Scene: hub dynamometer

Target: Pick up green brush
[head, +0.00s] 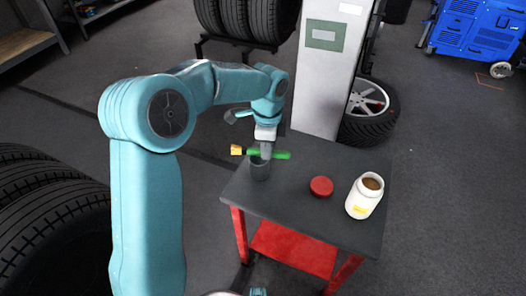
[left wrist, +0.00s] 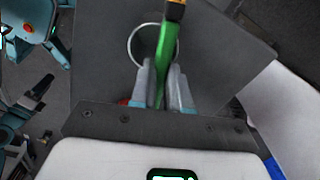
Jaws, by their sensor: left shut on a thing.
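The green brush (head: 282,155) has a green handle and a yellow-orange tip that points left in the head view. My left gripper (head: 266,150) is shut on it and holds it roughly level, just above a dark grey cup (head: 260,170). In the left wrist view the green brush (left wrist: 167,45) lies between the two grey fingers of my left gripper (left wrist: 163,90). A pale round rim, likely the cup's (left wrist: 130,47), shows beside the brush there.
The cup stands on a dark-topped table (head: 300,215) with red legs. A red lid (head: 321,186) and an open white jar (head: 364,196) stand to the right. A white column (head: 325,70) rises behind. Tyres (head: 50,220) are at the left.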

